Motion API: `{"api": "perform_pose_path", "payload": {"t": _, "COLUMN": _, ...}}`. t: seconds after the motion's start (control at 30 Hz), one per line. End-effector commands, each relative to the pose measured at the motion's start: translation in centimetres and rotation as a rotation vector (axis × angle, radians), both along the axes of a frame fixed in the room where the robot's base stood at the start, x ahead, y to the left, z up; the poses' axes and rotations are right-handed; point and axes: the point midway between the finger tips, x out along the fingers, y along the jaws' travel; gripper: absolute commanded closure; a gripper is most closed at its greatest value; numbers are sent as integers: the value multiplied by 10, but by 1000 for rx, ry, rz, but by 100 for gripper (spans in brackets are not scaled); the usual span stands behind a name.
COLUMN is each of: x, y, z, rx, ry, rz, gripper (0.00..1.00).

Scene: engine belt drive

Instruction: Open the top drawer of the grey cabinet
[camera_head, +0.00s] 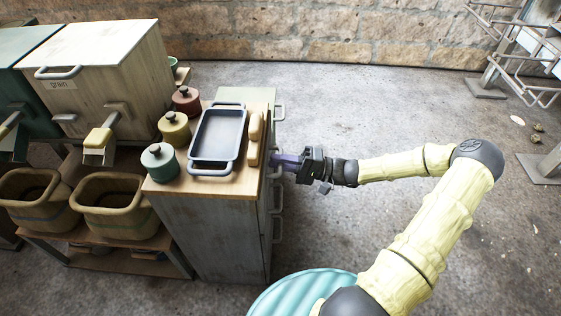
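The grey cabinet (210,230) stands left of centre with a wooden top, and its drawer side faces right. Several grey bar handles stick out along that side, and a lower one (277,229) shows clearly. My gripper (277,159) is at the top right edge of the cabinet, level with the uppermost handle. Its purple-grey fingers point left, towards the drawer front. The fingertips are small and partly lost against the cabinet edge, so I cannot tell whether they are around the handle. The drawer fronts are seen edge-on and no drawer visibly stands out.
A grey tray (217,137), a bread-like loaf (255,127) and red, yellow and green lidded pots (160,162) sit on the cabinet top. A pale green cabinet (246,96) stands behind. A ribbed turquoise round shape (290,292) is at the bottom.

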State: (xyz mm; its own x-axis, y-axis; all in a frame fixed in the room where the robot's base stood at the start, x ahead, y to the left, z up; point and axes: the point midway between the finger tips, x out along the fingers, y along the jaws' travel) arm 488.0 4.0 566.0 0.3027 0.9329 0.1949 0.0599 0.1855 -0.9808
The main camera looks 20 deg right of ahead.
Motion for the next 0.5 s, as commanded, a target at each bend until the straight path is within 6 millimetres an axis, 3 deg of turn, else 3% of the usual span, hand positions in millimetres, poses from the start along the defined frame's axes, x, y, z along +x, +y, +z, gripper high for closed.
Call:
{"api": "perform_pose_path", "payload": {"t": 0.07, "x": 0, "y": 0, "z": 0, "rx": 0, "ry": 0, "rz": 0, "gripper": 100}}
{"api": "perform_pose_path", "payload": {"t": 0.5, "x": -3, "y": -10, "z": 1, "rx": -2, "ry": 0, "rz": -3, "gripper": 100}}
